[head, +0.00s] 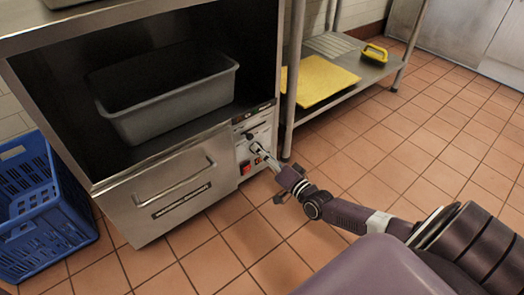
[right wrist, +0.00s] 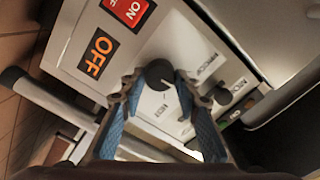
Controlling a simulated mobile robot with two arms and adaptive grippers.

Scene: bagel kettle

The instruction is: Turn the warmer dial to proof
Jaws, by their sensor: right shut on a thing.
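The warmer (head: 178,194) is a steel cabinet with a drawer front and a narrow control panel (head: 243,139) on its right side. The black round dial (right wrist: 160,75) is on that panel, with a short light mark on its face. My right gripper (head: 260,151) is at the panel. In the right wrist view my right gripper (right wrist: 160,84) has its blue-padded fingers on both sides of the dial, shut on it. In the head view the gripper hides most of the dial. My left gripper is not in view.
A red ON switch (right wrist: 128,10) and an orange OFF label (right wrist: 98,53) are close by the dial. A grey bin (head: 170,105) sits in the open bay. A blue crate (head: 38,215) stands left, a low shelf (head: 340,90) right. The tiled floor in front is clear.

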